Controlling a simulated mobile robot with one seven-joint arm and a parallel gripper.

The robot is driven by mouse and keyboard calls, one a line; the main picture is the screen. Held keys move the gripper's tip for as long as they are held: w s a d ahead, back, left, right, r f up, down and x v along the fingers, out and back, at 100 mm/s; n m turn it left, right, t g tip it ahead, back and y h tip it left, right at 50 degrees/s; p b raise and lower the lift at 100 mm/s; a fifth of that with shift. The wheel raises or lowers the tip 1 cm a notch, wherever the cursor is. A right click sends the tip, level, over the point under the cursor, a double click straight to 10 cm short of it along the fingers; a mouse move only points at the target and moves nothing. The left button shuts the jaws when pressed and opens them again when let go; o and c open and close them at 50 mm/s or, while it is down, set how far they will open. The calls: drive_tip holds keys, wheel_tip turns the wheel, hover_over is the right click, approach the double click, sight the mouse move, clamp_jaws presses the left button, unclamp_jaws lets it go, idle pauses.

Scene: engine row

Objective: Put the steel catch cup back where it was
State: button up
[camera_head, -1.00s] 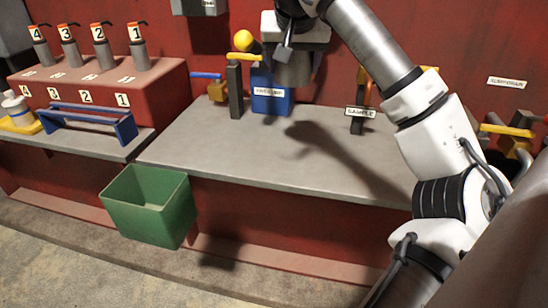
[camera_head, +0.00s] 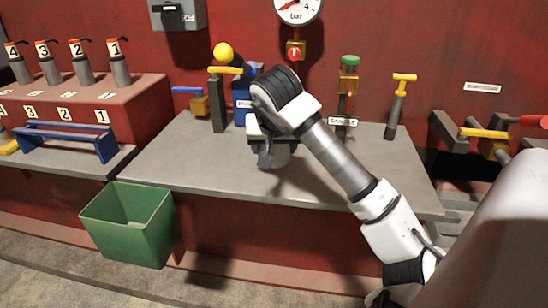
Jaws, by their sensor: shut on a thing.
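The steel catch cup (camera_head: 279,157) is a grey metal cylinder, mostly hidden by my wrist and gripper. My gripper (camera_head: 270,142) is shut on it above the grey bench top (camera_head: 210,165), left of the SAMPLE sign (camera_head: 343,121). Only the cup's lower part shows, and it looks about upright. I cannot tell whether its base touches the bench. The fingers are hardly visible from this side.
A green bin (camera_head: 130,225) stands front left. A gauge (camera_head: 297,8) hangs above.

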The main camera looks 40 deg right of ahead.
drive_tip(key=shift+f, duration=1.6)
drive_tip(key=shift+f, duration=0.15)
drive_tip(key=o, duration=1.1)
drive_tip(key=shift+s+r, duration=0.1)
drive_tip(key=shift+r, duration=0.35)
drive_tip(key=v, duration=1.1)
drive_tip(key=shift+s+a+r, duration=0.1)
drive_tip(key=shift+a+r, duration=0.05)
drive_tip(key=shift+a, duration=0.1)
